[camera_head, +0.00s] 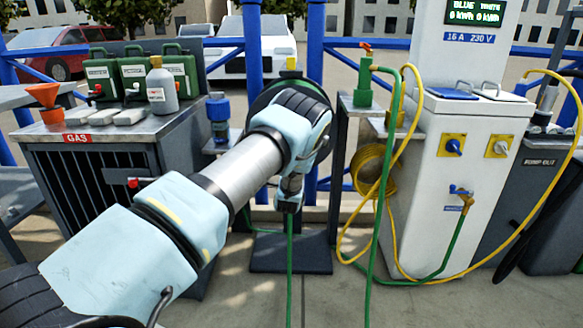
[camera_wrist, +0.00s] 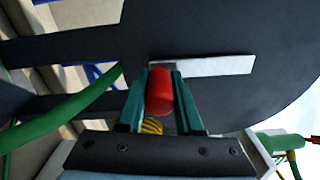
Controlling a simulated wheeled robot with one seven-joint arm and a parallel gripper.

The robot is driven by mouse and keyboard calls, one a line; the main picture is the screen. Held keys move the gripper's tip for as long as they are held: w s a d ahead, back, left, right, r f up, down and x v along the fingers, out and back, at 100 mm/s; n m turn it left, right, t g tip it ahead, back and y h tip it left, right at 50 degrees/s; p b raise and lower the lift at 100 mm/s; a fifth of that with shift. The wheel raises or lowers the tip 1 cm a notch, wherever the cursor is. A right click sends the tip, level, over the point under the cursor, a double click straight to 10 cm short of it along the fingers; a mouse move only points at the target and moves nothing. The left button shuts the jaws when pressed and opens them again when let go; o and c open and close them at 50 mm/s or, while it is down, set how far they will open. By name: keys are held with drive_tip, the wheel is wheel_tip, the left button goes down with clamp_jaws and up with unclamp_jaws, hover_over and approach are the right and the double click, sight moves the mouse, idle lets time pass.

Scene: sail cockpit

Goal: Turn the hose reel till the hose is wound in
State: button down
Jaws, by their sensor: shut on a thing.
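The hose reel (camera_head: 262,101) stands behind my arm in the head view; only part of its round rim shows. In the head view my arm hides the handle and the fingertips. The green hose (camera_head: 289,270) hangs below the reel to the ground, and a green hose (camera_wrist: 65,110) also crosses the left of the wrist view.
A grey cabinet (camera_head: 95,200) with green cans (camera_head: 180,70) and a bottle (camera_head: 161,85) stands left. A white service pillar (camera_head: 455,120) with yellow hose (camera_head: 375,170) and green hose stands right. Blue railings and parked vehicles (camera_head: 235,60) are behind. Open pavement lies in front.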

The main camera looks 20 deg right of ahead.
drive_tip(key=shift+w+a, duration=0.1)
drive_tip(key=shift+a, duration=0.05)
drive_tip(key=c, duration=0.6)
unclamp_jaws()
drive_tip(key=shift+o, duration=0.2)
drive_tip(key=v, duration=1.1)
